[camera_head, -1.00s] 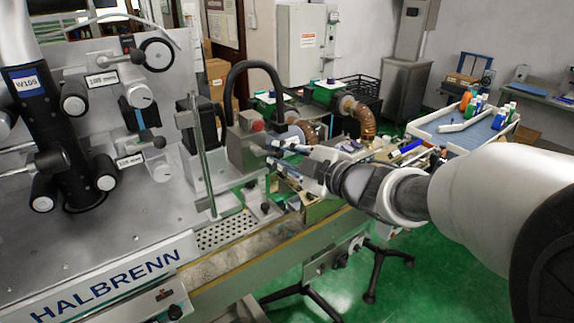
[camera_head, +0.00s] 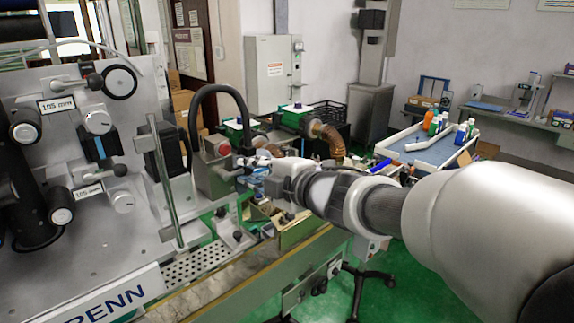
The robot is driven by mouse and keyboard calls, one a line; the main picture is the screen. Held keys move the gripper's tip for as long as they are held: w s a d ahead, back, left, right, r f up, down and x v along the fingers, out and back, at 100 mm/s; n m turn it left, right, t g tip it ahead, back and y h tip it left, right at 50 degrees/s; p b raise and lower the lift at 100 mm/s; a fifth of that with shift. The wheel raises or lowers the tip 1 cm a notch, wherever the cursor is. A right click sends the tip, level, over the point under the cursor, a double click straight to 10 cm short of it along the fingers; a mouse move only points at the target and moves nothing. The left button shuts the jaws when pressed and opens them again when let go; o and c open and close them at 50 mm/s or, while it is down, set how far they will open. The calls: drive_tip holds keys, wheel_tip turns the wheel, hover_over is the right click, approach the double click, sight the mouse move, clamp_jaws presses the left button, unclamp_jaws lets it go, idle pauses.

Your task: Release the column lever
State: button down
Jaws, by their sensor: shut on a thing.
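The grey column head (camera_head: 208,162) with a red button (camera_head: 224,147) and a curved black hose stands at the middle left, behind the conveyor edge. My gripper (camera_head: 244,171) reaches in from the right, its fingers pointing left at the column head's right side. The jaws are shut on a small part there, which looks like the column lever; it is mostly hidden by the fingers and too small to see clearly. I cannot tell the lever's angle.
The labelling machine (camera_head: 100,225) with rollers and knobs fills the left. An upright metal bar (camera_head: 165,190) stands left of the column. Brown hoses (camera_head: 331,140) lie behind my gripper. A tray (camera_head: 408,150) with bottles stands at right.

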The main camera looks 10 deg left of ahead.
drive_tip(key=shift+r, duration=0.1)
drive_tip(key=c, duration=1.4)
unclamp_jaws()
drive_tip(key=v, duration=1.2)
